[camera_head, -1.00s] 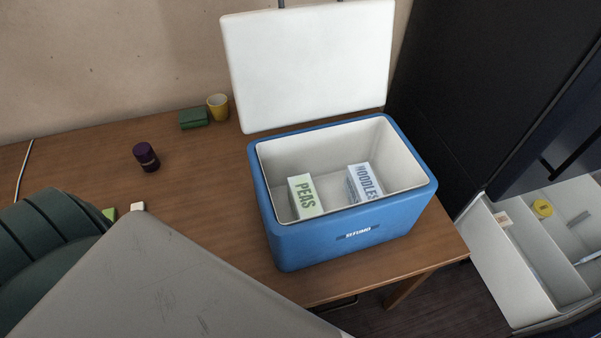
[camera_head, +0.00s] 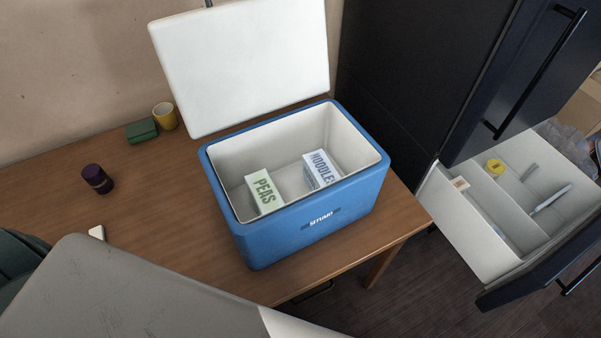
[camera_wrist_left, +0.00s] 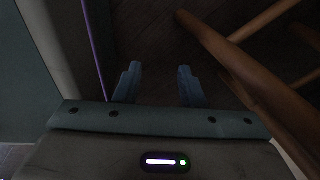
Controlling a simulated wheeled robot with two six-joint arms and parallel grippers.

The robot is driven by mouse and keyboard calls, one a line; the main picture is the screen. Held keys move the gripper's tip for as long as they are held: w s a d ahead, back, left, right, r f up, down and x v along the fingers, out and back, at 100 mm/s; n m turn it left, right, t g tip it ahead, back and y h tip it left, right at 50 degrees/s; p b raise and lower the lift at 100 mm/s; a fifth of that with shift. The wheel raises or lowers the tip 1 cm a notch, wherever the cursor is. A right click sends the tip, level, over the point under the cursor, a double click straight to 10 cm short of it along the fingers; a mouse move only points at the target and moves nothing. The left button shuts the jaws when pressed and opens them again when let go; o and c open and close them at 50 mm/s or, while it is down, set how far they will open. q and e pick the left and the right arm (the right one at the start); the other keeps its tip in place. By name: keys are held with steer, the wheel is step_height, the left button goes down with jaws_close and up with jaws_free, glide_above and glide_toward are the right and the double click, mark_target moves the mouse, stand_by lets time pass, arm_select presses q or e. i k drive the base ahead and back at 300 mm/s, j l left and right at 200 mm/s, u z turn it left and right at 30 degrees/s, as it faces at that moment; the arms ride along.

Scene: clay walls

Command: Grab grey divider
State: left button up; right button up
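I cannot single out a grey divider with certainty. A pale grey-white partition (camera_head: 502,200) runs inside the open drawer (camera_head: 470,232) at the right of the head view, splitting it into compartments. My left gripper (camera_wrist_left: 157,70) shows in the left wrist view with its two fingers apart and nothing between them. It is over dark floor, near wooden legs, and away from the drawer's contents. Neither gripper shows in the head view.
A blue cooler (camera_head: 300,228) with its lid (camera_head: 245,65) up holds a peas box (camera_head: 264,192) and a noodles box (camera_head: 320,170) on the wooden table (camera_head: 150,210). The drawer holds a yellow item (camera_head: 494,167) and a pen-like item (camera_head: 550,199). Wooden legs (camera_wrist_left: 240,65) stand near my left gripper.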

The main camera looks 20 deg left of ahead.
mark_target(545, 204)
steer(key=i+l, duration=0.1)
steer(key=l, duration=1)
steer(key=i+l, duration=0.15)
steer(key=l, duration=0.4)
